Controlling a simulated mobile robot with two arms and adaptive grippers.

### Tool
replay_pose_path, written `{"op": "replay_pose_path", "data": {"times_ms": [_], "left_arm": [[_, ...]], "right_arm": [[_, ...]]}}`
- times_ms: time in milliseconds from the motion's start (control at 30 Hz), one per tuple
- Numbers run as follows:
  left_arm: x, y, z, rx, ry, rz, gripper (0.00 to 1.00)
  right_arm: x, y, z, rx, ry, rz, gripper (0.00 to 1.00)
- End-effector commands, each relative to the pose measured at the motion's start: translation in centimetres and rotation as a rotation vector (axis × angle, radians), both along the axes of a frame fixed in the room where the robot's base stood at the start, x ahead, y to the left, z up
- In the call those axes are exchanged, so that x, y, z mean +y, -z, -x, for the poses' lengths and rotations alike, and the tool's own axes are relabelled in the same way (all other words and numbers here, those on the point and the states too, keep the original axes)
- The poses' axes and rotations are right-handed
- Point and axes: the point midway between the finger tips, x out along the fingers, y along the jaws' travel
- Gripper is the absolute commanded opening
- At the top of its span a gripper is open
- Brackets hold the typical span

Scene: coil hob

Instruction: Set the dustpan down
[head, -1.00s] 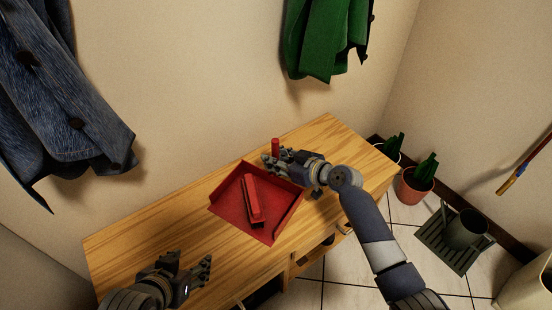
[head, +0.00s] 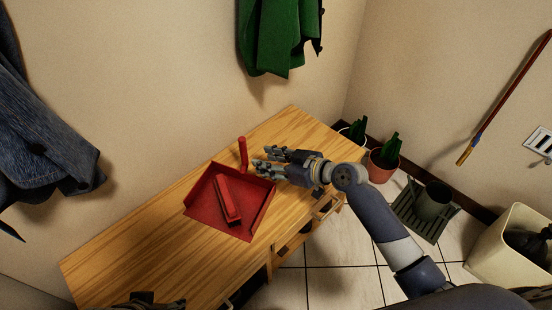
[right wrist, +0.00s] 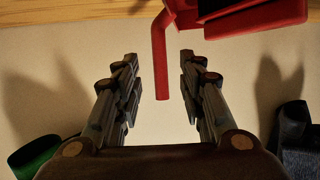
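The red dustpan (head: 205,212) lies on the wooden bench top, with a red brush (head: 227,198) lying in it. Its handle (head: 243,153) sticks out at the back, toward the wall. My right gripper (head: 259,158) is open beside the handle, on its right, and looks clear of it. In the right wrist view the handle (right wrist: 160,60) shows ahead between the two spread fingers, with part of the dustpan (right wrist: 250,22) above right. My left gripper (head: 155,301) is only partly in view at the bottom edge; its fingers are mostly cut off.
The wooden bench (head: 130,255) has free room to the left of the dustpan and at its far right end. Coats hang above, one green (head: 280,40).

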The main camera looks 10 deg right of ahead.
Motion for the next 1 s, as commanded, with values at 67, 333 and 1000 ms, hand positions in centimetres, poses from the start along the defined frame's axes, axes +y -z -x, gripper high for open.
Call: {"op": "replay_pose_path", "data": {"times_ms": [67,333,1000], "left_arm": [[0.0,-0.3,0.0,-0.001,0.000,0.000,0.53],[0.0,-0.4,0.0,-0.002,0.000,0.000,0.53],[0.0,-0.4,-0.1,-0.004,0.000,0.002,0.53]], "right_arm": [[-0.9,-0.5,0.8,0.000,0.001,0.002,0.37],[-1.7,-1.0,1.7,-0.001,0.000,-0.001,0.37],[-7.0,7.2,25.3,0.615,0.342,0.355,0.37]]}}
